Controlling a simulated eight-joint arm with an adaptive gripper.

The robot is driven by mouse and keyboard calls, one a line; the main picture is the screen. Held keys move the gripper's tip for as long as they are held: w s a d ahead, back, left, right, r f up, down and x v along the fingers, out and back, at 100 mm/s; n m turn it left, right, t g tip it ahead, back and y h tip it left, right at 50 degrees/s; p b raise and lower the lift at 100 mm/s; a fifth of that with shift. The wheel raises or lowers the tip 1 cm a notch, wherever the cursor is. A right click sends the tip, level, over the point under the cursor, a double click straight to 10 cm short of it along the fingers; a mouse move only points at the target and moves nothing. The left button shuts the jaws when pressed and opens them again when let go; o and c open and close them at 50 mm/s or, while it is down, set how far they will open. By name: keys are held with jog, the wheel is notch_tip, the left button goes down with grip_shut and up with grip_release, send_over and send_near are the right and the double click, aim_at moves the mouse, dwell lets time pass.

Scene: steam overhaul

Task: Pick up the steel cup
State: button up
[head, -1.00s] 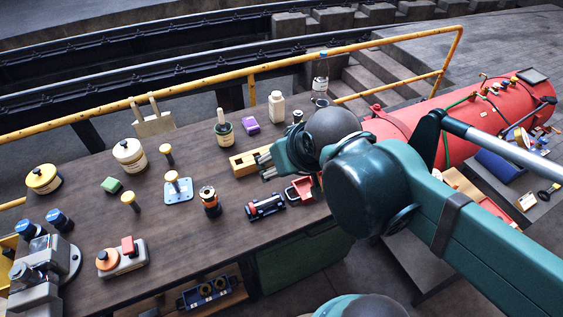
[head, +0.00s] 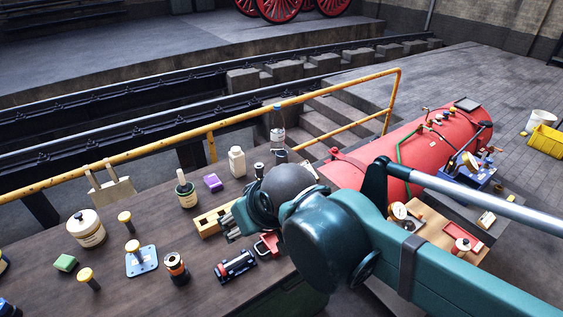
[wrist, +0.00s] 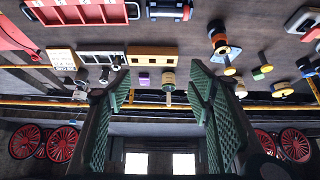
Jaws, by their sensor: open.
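A small dark grey metallic cup (head: 281,156) stands at the back edge of the workbench, just in front of a clear bottle; it looks like the steel cup, though it is small here. A second small metallic cylinder (head: 259,170) stands to its left, and I cannot fully rule it out as the cup. My gripper (head: 231,222) is over the bench, nearer the front than both and apart from them. In the wrist view, which is upside down, its green-padded fingers (wrist: 159,84) are spread with nothing held between them. My wrist and arm hide part of the bench on the right.
A wooden block (head: 208,224) lies by my gripper. A yellow railing (head: 230,122) runs behind the bench. A red boiler (head: 410,150) is at right.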

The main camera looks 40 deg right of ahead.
jog(key=shift+w, duration=0.1)
dwell(0.5)
jog(key=w+d+r+n+g+h, duration=0.1)
jog(key=w+d+r+n, duration=0.15)
jog(key=w, duration=0.35)
jog(key=w+d+r+n, duration=0.1)
jog(key=w+d+n, duration=0.25)
jog(key=w, duration=0.35)
jog(key=n+g+h, duration=0.3)
jog(key=n+g, duration=0.2)
jog(key=n, duration=0.9)
send_over(282, 159)
jog(key=w+a, duration=0.1)
jog(key=w, duration=0.1)
jog(key=shift+s+a+f+p, duration=0.1)
jog(key=shift+f+p, duration=0.1)
jog(key=shift+f, duration=5.9)
jog(key=shift+a+f+p, duration=0.1)
jog(key=shift+f+p, duration=0.05)
jog(key=shift+f, duration=5.9)
jog(key=shift+x, duration=1.3)
